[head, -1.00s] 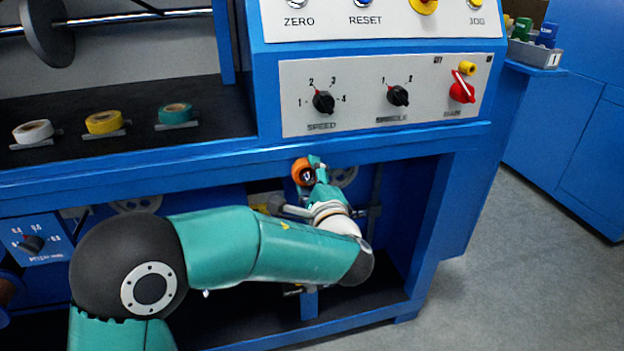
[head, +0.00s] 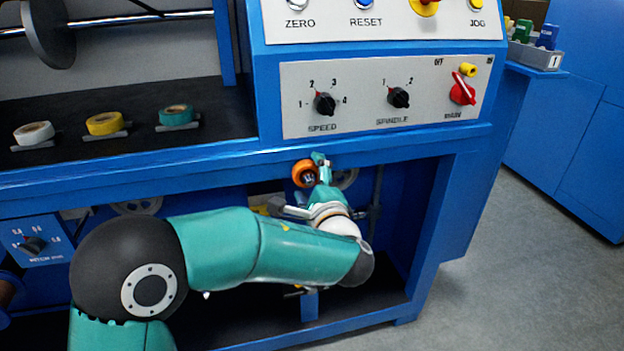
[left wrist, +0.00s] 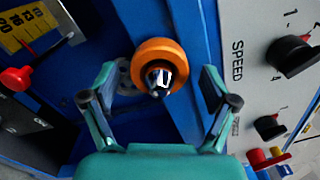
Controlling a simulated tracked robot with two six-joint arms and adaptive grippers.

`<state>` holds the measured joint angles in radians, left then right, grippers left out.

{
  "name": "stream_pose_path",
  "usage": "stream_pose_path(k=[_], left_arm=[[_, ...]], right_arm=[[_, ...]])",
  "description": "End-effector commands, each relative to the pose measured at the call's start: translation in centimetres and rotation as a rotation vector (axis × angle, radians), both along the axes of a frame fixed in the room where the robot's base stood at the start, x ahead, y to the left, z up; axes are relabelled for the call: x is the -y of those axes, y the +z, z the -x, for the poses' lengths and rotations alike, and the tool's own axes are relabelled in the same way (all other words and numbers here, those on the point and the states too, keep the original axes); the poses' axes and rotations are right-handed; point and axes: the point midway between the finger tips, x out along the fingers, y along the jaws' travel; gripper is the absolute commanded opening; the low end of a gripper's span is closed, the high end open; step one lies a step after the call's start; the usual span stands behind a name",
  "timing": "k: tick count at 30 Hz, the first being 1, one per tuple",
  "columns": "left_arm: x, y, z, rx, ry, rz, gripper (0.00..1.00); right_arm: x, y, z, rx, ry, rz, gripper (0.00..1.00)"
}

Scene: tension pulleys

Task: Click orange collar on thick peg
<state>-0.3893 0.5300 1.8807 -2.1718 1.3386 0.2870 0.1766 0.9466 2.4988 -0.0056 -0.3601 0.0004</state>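The orange collar (head: 298,172) sits below the blue front rail of the machine in the head view. In the left wrist view the orange collar (left wrist: 143,53) surrounds a shiny metal peg end (left wrist: 159,80). I cannot tell how far along the peg it sits. My left gripper (head: 320,167) is beside the collar in the head view. In the left wrist view my left gripper (left wrist: 158,80) is open, with one finger on each side of the collar and visible gaps between. My right gripper is not in view.
A grey pulley wheel (head: 346,179) is partly hidden behind my gripper. The blue rail (head: 130,167) runs just above it. A panel with the SPEED knob (head: 324,103) is above. White, yellow (head: 104,123) and teal rolls lie on the dark shelf.

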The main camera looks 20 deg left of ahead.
Motion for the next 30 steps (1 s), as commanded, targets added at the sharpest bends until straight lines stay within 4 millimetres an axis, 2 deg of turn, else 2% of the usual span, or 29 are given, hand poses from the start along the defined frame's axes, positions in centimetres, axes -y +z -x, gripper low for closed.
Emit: stream_pose_path(k=[11,17,24,30], left_arm=[[0.5,0.0,0.5,-0.001,-0.003,0.001,0.87],[2.3,0.0,3.0,-0.001,-0.005,-0.002,0.87],[5.0,-0.1,6.9,-0.001,-0.005,-0.001,0.87],[6.5,-0.2,9.1,-0.002,-0.003,0.000,0.87]], right_arm=[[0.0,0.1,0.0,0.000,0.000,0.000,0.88],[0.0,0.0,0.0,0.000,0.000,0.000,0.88],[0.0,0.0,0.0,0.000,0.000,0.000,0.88],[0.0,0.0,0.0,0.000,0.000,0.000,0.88]])
